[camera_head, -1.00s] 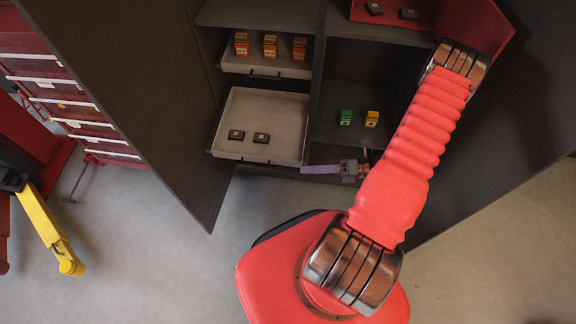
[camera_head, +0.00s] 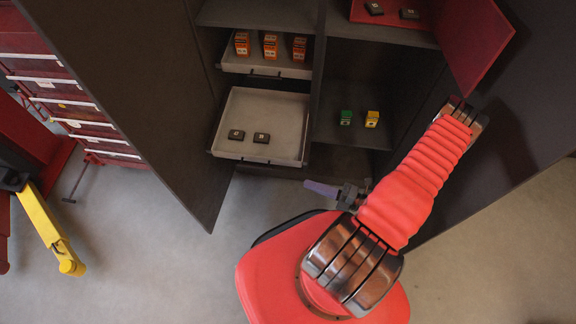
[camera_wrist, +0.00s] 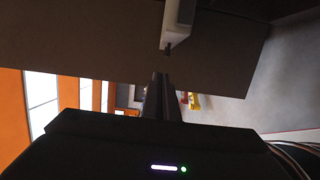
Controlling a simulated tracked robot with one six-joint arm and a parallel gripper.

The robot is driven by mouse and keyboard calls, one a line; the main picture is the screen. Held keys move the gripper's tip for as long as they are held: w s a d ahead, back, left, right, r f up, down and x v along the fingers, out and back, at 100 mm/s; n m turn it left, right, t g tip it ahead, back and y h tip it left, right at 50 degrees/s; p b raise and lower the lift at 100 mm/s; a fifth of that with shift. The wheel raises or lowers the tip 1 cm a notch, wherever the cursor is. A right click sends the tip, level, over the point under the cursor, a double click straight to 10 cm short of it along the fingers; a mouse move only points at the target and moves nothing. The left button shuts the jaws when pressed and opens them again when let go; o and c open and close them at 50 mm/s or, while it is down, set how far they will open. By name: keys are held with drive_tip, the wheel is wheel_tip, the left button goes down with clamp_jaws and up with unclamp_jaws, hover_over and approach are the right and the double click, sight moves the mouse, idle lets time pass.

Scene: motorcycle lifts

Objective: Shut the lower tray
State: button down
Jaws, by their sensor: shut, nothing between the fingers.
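The lower tray (camera_head: 276,108) is a pale open tray pulled out from the left side of the dark cabinet. Two dark small blocks (camera_head: 248,136) lie in it near its front. My gripper (camera_head: 312,186) is shut and empty, just in front of and a little right of the tray's front right corner, apart from it. In the wrist view the shut fingers (camera_wrist: 160,92) point at the pale end of a tray (camera_wrist: 178,28) with a dark handle piece below it; I cannot tell which tray that is.
The upper tray (camera_head: 262,66) with orange boxes is also partly out. Green and yellow items (camera_head: 346,117) stand on the right shelf. Floor in front of the tray is clear.

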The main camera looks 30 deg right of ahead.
sight(288, 165)
drive_tip(key=w+a, duration=0.4)
drive_tip(key=w, duration=0.6)
drive_tip(key=shift+w, duration=0.4)
drive_tip(key=shift+w+d, duration=0.1)
idle(0.5)
